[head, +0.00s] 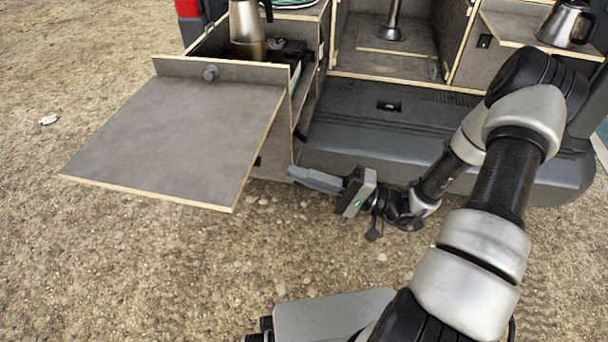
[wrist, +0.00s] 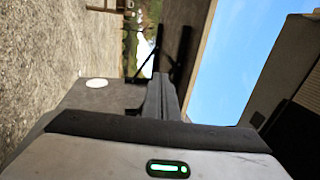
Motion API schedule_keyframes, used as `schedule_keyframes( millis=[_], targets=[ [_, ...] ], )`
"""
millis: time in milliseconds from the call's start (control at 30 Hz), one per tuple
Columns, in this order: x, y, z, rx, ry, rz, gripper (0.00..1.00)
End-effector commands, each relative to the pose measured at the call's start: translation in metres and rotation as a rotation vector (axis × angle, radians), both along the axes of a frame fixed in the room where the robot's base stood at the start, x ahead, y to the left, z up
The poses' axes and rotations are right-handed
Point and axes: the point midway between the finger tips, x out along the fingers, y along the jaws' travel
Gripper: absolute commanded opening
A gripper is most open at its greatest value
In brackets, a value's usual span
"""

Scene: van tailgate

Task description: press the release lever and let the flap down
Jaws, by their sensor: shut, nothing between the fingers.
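The flap (head: 175,140) is a flat grey board with pale edges at the left in the head view. It stands out from the cabinet front, roughly level, over the gravel. My gripper (head: 292,172) is shut and empty. It is low, just right of the flap's right edge, with its fingers pointing left toward the cabinet's side. Its shut fingers also show in the wrist view (wrist: 160,92). I cannot make out the release lever for certain. A small dark fitting (head: 257,161) shows below the flap's right edge. Whether my fingers touch anything is unclear.
The dark bumper (head: 400,150) lies right of the cabinet, close to my arm. A kettle (head: 565,22) is at the upper right. Gravel in front is open.

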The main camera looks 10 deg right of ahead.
Motion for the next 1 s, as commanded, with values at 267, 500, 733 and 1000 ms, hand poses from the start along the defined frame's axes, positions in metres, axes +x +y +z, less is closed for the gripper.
schedule_keyframes(
  millis=[267, 500, 733, 1000],
  targets=[
    [0.008, 0.026, 0.008, 0.000, 0.002, 0.006, 0.00],
    [0.015, 0.048, 0.014, -0.001, 0.002, 0.007, 0.00],
    [0.023, 0.069, 0.019, -0.001, 0.002, 0.007, 0.00],
    [0.030, 0.086, 0.023, -0.002, 0.001, 0.006, 0.00]
  ],
)
